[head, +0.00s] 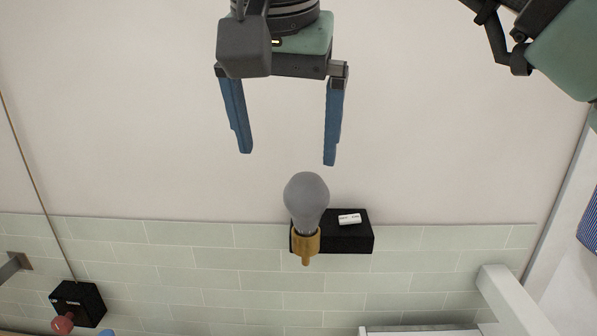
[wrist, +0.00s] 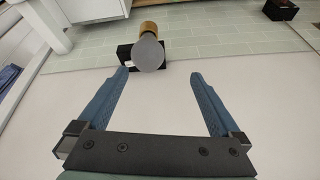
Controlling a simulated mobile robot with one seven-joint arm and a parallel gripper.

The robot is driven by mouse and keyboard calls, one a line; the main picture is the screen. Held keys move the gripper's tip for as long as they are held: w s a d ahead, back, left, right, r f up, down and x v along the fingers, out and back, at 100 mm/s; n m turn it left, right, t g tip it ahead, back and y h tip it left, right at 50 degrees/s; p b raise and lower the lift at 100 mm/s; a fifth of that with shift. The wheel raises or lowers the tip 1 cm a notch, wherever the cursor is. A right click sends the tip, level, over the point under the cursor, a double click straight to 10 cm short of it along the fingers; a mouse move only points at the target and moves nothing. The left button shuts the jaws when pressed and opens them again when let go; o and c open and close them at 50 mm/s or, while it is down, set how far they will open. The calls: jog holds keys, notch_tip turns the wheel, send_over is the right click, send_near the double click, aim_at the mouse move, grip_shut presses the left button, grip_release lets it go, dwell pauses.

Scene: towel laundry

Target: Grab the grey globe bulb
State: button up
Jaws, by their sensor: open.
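The grey globe bulb (head: 306,196) has a matte grey head and a brass-coloured base (head: 305,242) that points down in the head view. It is seen in front of a small black box (head: 346,238) on the pale tiled wall; whether they touch, I cannot tell. My gripper (head: 287,158) is open and empty, with its two blue fingers just above the bulb in the head view. In the wrist view the bulb (wrist: 149,53) is beyond the fingertips of my gripper (wrist: 160,72), roughly centred between them. The fingers do not touch it.
A second black box (head: 78,303) with a red knob (head: 62,324) is on the tiles at the lower left. A white post (head: 514,300) stands at the lower right. The plain pale surface (head: 130,130) around the gripper is clear.

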aim_at(306, 179)
jog(key=shift+h, duration=0.5)
jog(key=x, duration=0.3)
jog(key=d+x, duration=0.1)
jog(key=x, duration=0.2)
jog(key=shift+d+f, duration=0.15)
jog(key=shift+w+d+f, duration=0.15)
jog(key=shift+d+f, duration=0.05)
jog(key=shift+f, duration=0.2)
jog(key=b+x, duration=0.1)
jog(key=x, duration=0.1)
jog(key=b+x, duration=0.2)
jog(key=x, duration=0.1)
jog(key=shift+s+a+f, duration=0.15)
jog(key=shift+s, duration=0.1)
jog(key=shift+w, duration=0.15)
jog(key=shift+c, duration=1.1)
jog(key=c, duration=1.2)
jog(key=shift+o, duration=0.2)
